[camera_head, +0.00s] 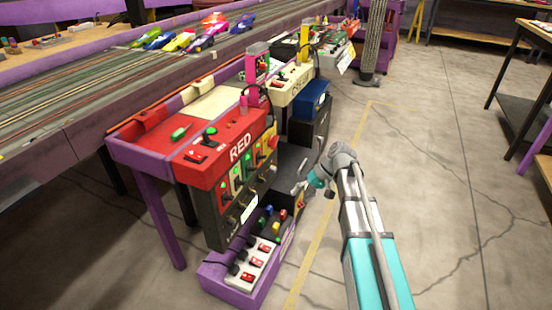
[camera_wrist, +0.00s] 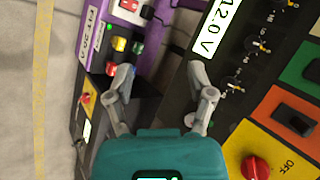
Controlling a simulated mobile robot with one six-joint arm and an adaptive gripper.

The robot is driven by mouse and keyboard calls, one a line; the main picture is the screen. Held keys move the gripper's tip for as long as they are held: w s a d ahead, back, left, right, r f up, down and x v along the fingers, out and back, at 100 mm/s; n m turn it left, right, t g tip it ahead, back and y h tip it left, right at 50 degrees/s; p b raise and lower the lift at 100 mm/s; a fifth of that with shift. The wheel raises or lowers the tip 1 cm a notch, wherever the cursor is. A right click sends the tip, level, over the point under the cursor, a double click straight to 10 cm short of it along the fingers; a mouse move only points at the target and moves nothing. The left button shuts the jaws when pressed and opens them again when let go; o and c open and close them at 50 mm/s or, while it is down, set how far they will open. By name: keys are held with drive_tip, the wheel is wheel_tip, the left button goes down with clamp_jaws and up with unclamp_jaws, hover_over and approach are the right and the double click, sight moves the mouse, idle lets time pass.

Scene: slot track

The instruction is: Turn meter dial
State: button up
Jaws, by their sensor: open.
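My gripper (camera_head: 304,184) is open and empty in front of the red control station; its two fingers spread apart in the wrist view (camera_wrist: 160,76). The dark panel with a white "12.0 V" display (camera_wrist: 212,28) lies ahead and right of the fingers, with several small black knobs (camera_wrist: 236,82) beside the display. A red knob (camera_wrist: 255,167) sits on a yellow plate marked "OFF" at lower right. Left of the fingers is a dark unit with a smaller red knob (camera_wrist: 85,99) on yellow. I cannot tell which is the meter dial. No finger visibly touches a knob.
The red box marked "RED" (camera_head: 240,148) tops the station. A purple tray (camera_head: 217,284) with a white switch strip (camera_head: 256,262) sits low. Slot cars (camera_head: 180,40) stand on the track behind. Open floor (camera_head: 450,190) lies to the right.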

drive_tip(key=s+d+r+m+t+h+p, duration=0.1)
drive_tip(key=s+d+r+h+p, duration=0.2)
drive_tip(key=s+d+p, duration=0.15)
drive_tip(key=s+d+r+t+h+p, duration=0.1)
drive_tip(key=s+d+r+h+p, duration=0.15)
drive_tip(key=s+d, duration=0.25)
drive_tip(key=n+t+y, duration=0.5)
drive_tip(key=n+y, duration=0.1)
drive_tip(key=n, duration=0.7)
approach(275, 169)
drive_tip(key=shift+v, duration=2)
drive_tip(key=shift+f, duration=0.1)
drive_tip(key=shift+b+x, duration=4.6)
drive_tip(key=shift+x, duration=2.2)
drive_tip(key=shift+w+d, duration=0.1)
drive_tip(key=shift+w, duration=0.05)
